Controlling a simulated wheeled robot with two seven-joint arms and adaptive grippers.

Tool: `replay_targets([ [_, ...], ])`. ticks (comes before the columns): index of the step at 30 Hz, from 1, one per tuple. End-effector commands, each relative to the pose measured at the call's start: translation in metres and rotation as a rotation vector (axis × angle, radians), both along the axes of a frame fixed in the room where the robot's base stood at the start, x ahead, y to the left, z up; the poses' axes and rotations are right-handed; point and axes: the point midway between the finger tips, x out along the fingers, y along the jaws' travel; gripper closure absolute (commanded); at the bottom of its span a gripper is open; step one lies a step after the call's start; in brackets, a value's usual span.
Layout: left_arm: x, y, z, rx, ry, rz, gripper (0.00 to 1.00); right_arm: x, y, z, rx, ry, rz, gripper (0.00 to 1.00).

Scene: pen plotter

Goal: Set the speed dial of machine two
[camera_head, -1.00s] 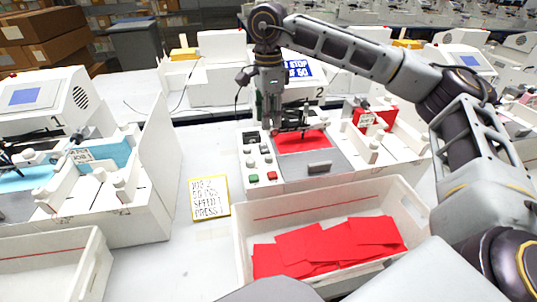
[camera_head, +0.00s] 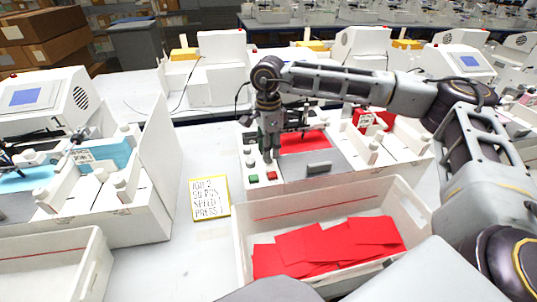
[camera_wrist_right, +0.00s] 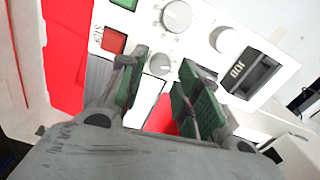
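Machine two (camera_head: 300,184) is a white plotter with a red sheet (camera_head: 304,141) on its bed and a control panel (camera_head: 243,166) at its left end. In the right wrist view the panel carries a large dial (camera_wrist_right: 177,15), a second dial (camera_wrist_right: 222,40) and a small knob (camera_wrist_right: 160,65); I cannot read which is for speed. My right gripper (camera_head: 268,158) points down over the panel. Its green-padded fingers (camera_wrist_right: 155,90) are open, with the small knob showing in the gap; contact is unclear. My left gripper is out of view.
A red button (camera_wrist_right: 114,40), green button (camera_wrist_right: 125,4) and JOB display (camera_wrist_right: 245,72) surround the dials. A yellow-edged note (camera_head: 209,198) lies left of the machine. A white bin (camera_head: 338,198) with red sheets stands in front. Another plotter (camera_head: 125,215) stands left.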

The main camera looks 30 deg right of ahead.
Motion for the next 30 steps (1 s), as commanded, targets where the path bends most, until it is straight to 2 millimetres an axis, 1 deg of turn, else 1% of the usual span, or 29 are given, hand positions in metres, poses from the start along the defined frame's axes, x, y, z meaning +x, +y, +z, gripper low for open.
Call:
replay_targets([
  [3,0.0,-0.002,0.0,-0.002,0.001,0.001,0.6,0.0,0.0,-0.013,-0.001,0.001,0.0,0.67],
  [9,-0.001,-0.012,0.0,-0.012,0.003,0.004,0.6,0.0,0.0,-0.027,0.0,0.0,0.0,0.67],
  [15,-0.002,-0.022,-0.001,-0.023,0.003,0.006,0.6,0.0,0.0,-0.03,0.0,0.0,0.0,0.67],
  [20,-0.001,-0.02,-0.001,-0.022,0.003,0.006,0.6,0.0,0.0,-0.03,0.0,0.0,0.0,0.67],
  [28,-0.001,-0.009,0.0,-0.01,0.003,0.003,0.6,0.0,0.0,-0.03,0.0,0.0,0.0,1.0],
  [30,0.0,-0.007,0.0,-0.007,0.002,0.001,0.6,0.0,0.0,-0.03,0.0,0.0,0.0,1.0],
])
